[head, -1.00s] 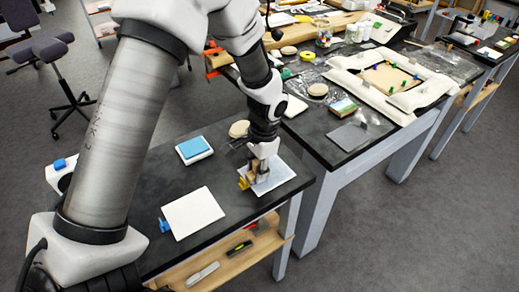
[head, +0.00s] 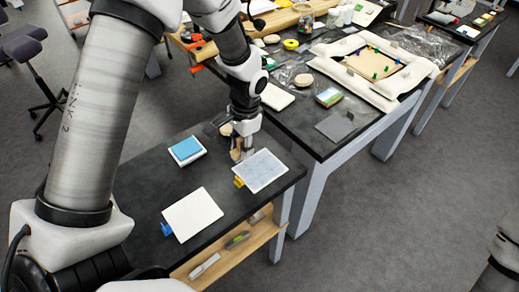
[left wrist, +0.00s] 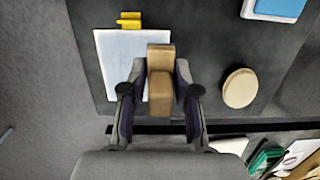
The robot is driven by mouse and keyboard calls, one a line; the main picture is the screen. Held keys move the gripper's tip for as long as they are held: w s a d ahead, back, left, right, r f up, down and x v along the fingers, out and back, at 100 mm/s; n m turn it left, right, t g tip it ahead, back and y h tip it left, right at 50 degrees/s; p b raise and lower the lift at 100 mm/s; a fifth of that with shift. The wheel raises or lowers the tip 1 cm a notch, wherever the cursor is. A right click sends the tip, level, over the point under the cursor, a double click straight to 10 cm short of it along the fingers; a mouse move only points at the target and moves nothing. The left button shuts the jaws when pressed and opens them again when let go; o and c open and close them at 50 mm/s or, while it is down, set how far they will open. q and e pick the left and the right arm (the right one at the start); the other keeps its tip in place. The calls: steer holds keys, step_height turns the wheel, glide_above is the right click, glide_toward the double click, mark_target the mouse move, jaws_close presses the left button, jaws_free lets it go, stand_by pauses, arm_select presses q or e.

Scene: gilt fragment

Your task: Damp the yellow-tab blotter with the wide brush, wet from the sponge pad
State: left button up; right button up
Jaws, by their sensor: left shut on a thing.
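The yellow-tab blotter (head: 265,172) lies on the dark table near its right end, with a mottled grey-blue face. Its yellow tab (head: 239,182) also shows in the left wrist view (left wrist: 129,20). My left gripper (head: 243,150) is shut on the wooden wide brush (left wrist: 160,72), just past the blotter's far left edge in the head view. In the left wrist view the brush overlaps the blotter's right edge; its bristles are hidden and contact cannot be told. The blue sponge pad (head: 186,148) sits in a white tray left of the gripper. My right gripper is out of view.
A white blotter with a blue tab (head: 192,215) lies at the front. A round wooden disc (left wrist: 240,88) lies beside the brush. A shelf below (head: 230,245) holds tools. A second table (head: 300,120) bears a white frame and small items.

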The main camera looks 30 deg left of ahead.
mark_target(240, 139)
arm_select(q)
step_height(240, 139, up, 2)
steer(key=shift+w+a+p, duration=0.1)
steer(key=shift+a+p, duration=0.05)
steer(key=shift+p, duration=0.55)
steer(key=shift+r+p, duration=0.6)
steer(key=shift+r, duration=0.05)
